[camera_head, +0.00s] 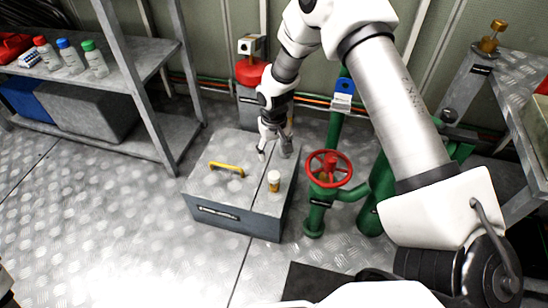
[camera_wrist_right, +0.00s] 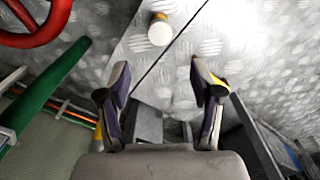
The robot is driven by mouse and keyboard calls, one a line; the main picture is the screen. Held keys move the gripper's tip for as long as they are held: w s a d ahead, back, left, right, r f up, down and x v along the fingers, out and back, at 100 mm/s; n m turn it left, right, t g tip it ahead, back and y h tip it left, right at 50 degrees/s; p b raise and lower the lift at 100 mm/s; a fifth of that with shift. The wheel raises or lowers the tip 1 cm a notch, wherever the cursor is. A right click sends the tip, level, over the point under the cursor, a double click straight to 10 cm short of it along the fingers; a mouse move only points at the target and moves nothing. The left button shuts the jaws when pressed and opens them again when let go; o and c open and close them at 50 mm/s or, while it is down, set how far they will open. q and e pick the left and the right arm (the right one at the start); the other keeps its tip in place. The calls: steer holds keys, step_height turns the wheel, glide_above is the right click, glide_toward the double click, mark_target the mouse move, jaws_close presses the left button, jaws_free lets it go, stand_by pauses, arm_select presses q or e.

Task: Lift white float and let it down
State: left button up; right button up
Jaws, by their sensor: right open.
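The white float (camera_head: 274,176) is a small white cap on a short brass-coloured stem. It stands upright on the grey metal box (camera_head: 225,190), right of a dark seam in the lid. My right gripper (camera_head: 274,152) is open and empty, pointing down over the rear of the box, behind the float and apart from it. In the right wrist view the float (camera_wrist_right: 160,30) shows at the top, beyond the two spread fingers of the gripper (camera_wrist_right: 160,82). My left gripper is not in view.
A yellow handle (camera_head: 227,169) sits on the box lid, left of the float. A red handwheel (camera_head: 329,168) on green pipework stands close to the right. A metal shelf (camera_head: 100,90) with bottles is at the left. The front-left floor is clear.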

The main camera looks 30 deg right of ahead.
step_height(320, 180, up, 8)
stand_by(0.5)
